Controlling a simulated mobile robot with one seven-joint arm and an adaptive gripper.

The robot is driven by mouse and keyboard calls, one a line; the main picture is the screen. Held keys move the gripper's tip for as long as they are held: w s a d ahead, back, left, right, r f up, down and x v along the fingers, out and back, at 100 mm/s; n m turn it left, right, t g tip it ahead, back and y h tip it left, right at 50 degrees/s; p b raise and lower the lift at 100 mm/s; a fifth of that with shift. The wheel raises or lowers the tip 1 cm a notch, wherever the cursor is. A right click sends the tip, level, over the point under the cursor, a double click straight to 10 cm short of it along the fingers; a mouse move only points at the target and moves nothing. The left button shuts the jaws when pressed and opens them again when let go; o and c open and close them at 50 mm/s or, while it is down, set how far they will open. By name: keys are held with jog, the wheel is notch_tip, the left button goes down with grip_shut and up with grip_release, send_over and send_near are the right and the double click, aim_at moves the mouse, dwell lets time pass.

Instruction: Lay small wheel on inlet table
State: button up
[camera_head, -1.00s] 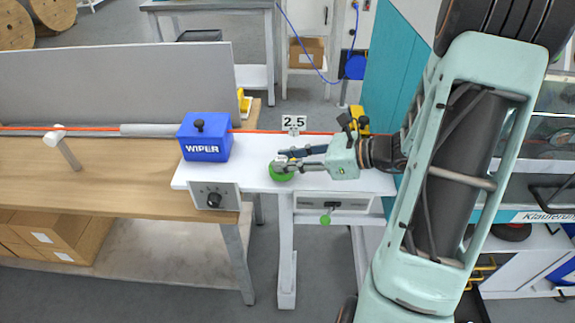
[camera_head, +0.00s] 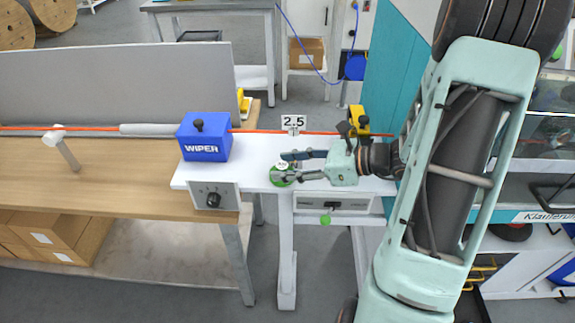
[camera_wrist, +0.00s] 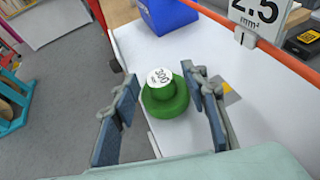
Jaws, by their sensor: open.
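The small wheel (camera_wrist: 166,98) is green with a white, numbered top. In the head view the wheel (camera_head: 281,177) lies on the white inlet table (camera_head: 247,167), near its front edge. My gripper (camera_wrist: 163,110) is open, with one blue-padded finger on each side of the wheel and gaps showing between pads and wheel. In the head view my gripper (camera_head: 290,166) reaches in from the right, and one finger partly covers the wheel.
A blue WIPER box (camera_head: 204,137) stands left of the wheel. An orange cable (camera_head: 265,131) runs along the back past a "2.5" sign (camera_head: 293,122). A yellow device (camera_head: 359,120) sits behind my gripper. The table between box and wheel is clear.

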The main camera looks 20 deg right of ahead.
jog(key=shift+r, duration=0.25)
jog(key=v, duration=0.7)
jog(key=shift+s+d, duration=0.15)
jog(key=shift+d, duration=0.05)
jog(key=shift+a, duration=0.1)
